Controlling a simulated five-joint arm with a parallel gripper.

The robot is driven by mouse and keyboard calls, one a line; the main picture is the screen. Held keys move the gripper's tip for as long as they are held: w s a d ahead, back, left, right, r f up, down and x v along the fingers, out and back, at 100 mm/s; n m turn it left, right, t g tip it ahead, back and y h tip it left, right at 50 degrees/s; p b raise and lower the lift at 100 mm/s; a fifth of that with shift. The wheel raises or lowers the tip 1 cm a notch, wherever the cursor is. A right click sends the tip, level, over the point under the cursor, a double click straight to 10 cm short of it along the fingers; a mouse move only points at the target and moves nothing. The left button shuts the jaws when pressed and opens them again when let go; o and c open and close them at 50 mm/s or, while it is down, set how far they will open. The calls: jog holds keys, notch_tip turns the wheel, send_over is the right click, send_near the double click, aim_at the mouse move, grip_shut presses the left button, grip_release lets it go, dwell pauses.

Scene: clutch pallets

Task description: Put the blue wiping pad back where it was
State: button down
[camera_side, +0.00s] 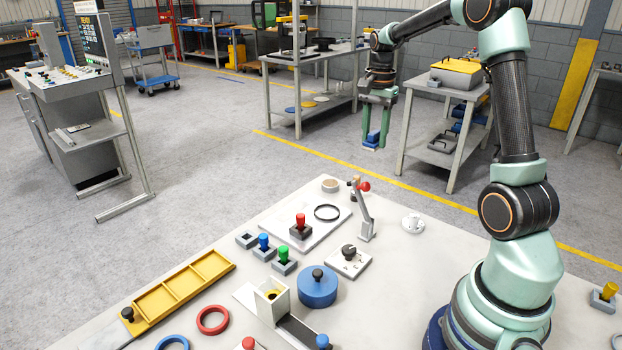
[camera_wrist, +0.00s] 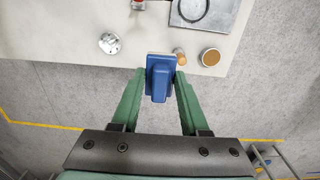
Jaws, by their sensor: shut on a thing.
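The blue wiping pad (camera_wrist: 160,64) is between the green fingers of my gripper (camera_wrist: 159,82) in the wrist view. The fingers are shut on its raised grip. In the side view the pad (camera_side: 373,139) hangs at the fingertips of my gripper (camera_side: 378,128), high up and toward the far side of the worktable (camera_side: 400,265). It appears to touch nothing but the fingers. The place where the pad was before cannot be told from these frames.
Near the table's far edge are a round tan-topped piece (camera_wrist: 210,57), a small cork-coloured piece (camera_wrist: 179,56) and a white round fitting (camera_wrist: 110,43). A red-knobbed lever clamp (camera_side: 364,210) stands upright beside a grey plate with a black ring (camera_side: 327,212). Bare tabletop lies around the fitting.

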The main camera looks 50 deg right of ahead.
aim_at(377, 213)
jog(key=s+f, duration=0.1)
jog(key=f, duration=0.5)
jog(key=s+f, duration=0.1)
jog(key=f, duration=0.5)
jog(key=s+f, duration=0.1)
jog(key=f, duration=0.5)
jog(key=shift+d+f, duration=0.3)
jog(key=shift+f, duration=0.1)
jog(key=shift+f, duration=0.15)
jog(key=shift+c, duration=2.1)
grip_release()
